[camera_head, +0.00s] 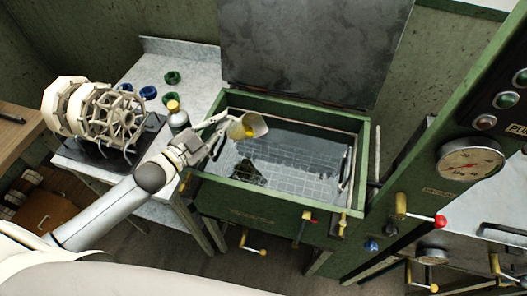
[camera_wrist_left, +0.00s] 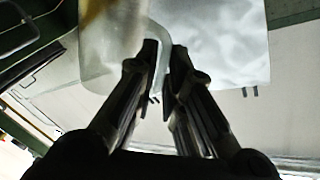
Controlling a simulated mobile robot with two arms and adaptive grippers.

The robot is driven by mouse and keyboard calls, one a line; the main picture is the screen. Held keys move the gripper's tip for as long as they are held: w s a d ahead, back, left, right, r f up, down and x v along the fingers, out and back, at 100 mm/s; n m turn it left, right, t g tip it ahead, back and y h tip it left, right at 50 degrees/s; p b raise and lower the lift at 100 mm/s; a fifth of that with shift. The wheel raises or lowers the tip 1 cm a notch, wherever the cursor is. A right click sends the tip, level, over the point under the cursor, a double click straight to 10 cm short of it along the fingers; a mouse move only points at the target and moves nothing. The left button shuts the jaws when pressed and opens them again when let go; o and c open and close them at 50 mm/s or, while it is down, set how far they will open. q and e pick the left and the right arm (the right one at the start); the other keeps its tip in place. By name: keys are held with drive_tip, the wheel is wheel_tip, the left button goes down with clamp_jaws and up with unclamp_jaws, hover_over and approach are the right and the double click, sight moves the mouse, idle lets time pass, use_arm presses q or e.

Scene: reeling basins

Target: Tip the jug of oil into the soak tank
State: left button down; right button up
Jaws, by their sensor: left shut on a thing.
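The jug (camera_head: 258,122) is a pale container with yellow oil showing in it. It is held tilted above the left part of the soak tank (camera_head: 262,206), a green open box with a wire grid and dark liquid inside. My left gripper (camera_head: 227,122) reaches in from the left over the tank's left rim. In the left wrist view its two fingers (camera_wrist_left: 160,52) are shut on the handle of the jug (camera_wrist_left: 112,50). Whether oil is flowing out cannot be told. My right gripper is not in view.
The tank's dark lid (camera_head: 300,50) stands up behind it. A grey table (camera_head: 205,68) at left holds a metal bottle with a yellow cap (camera_head: 177,116), blue and green rings, and a large white reel (camera_head: 112,117). A green gauge panel (camera_head: 440,190) stands at right.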

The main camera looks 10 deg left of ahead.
sight(239, 124)
use_arm(q)
drive_tip(key=d+m+b, duration=0.1)
drive_tip(key=m, duration=0.1)
drive_tip(key=d+m+b, duration=0.1)
drive_tip(key=m, duration=0.1)
drive_tip(key=shift+s+f, duration=0.15)
drive_tip(key=shift+s, duration=0.25)
drive_tip(key=shift+s+d+f+m+y+b, duration=0.15)
drive_tip(key=shift+d+m+b, duration=0.1)
drive_tip(key=shift+m+b, duration=0.2)
drive_tip(key=shift+s+d+m+y+b, duration=0.1)
drive_tip(key=shift+d+m+y+b, duration=0.1)
drive_tip(key=shift+m+b, duration=0.25)
drive_tip(key=shift+s+d+r+m, duration=0.2)
drive_tip(key=shift+d+r+m, duration=0.35)
drive_tip(key=shift+m, duration=0.25)
drive_tip(key=shift+s+a+r, duration=0.1)
drive_tip(key=shift+s, duration=0.1)
drive_tip(key=shift+s+r+m+p, duration=0.1)
drive_tip(key=shift+m+p, duration=0.25)
drive_tip(key=shift+m, duration=0.05)
drive_tip(key=shift+s+d+r+m+y+p, duration=0.2)
drive_tip(key=shift+d+m+p, duration=0.1)
drive_tip(key=shift+d+m, duration=0.15)
drive_tip(key=shift+s+d+r+m+y+p, duration=0.2)
drive_tip(key=shift+d+m+p, duration=0.1)
drive_tip(key=shift+d+m, duration=0.15)
idle(0.4)
